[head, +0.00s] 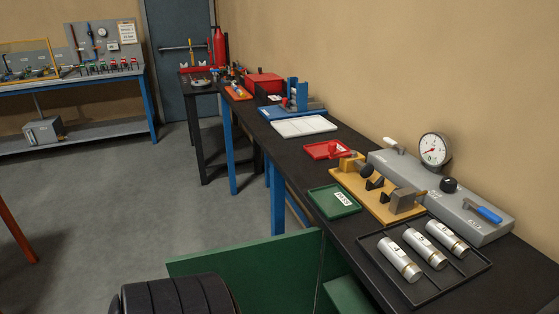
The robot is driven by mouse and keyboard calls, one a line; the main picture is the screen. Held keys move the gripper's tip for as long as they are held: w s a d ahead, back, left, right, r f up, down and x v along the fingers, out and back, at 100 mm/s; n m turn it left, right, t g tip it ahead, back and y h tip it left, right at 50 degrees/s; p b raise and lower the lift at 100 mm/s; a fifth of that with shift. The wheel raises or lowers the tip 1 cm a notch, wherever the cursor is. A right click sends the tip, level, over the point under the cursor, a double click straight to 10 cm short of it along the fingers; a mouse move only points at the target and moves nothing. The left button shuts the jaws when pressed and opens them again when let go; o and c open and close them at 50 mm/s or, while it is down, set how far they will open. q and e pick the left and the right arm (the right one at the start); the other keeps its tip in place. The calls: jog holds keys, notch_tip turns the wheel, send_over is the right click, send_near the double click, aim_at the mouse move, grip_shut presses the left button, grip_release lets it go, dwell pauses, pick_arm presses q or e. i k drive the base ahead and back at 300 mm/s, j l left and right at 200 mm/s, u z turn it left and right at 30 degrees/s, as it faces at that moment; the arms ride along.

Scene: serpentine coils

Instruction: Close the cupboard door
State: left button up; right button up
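A green panel (265,268), which looks like the cupboard door, stands out from under the front of the black workbench (345,240) at the bottom of the head view. It stands open, swung away from the bench into the room. Another green surface (345,298), perhaps part of the cupboard, shows low beside the bench edge. The rest of the cupboard and the lower part of the door are hidden below the frame. A dark ribbed rounded shape covers part of the door's lower left. Neither of my grippers can be made out in the head view.
The workbench holds a black tray (366,240) with three numbered cylinders, a grey gauge panel (400,168), a green PASS tray (334,209) and a red tray (311,153). Blue legs (277,200) stand under it. Grey floor (150,210) left of the door is clear.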

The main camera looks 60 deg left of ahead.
aim_at(278, 274)
jog(key=k+j+z, duration=0.15)
jog(key=j, duration=0.35)
jog(key=k+j+z, duration=0.2)
jog(key=j, duration=0.3)
jog(key=k+j+z, duration=0.15)
jog(key=k+j, duration=0.2)
jog(key=j, duration=0.15)
jog(key=k+j+z, duration=0.15)
jog(key=k+j, duration=0.15)
jog(key=j, duration=0.1)
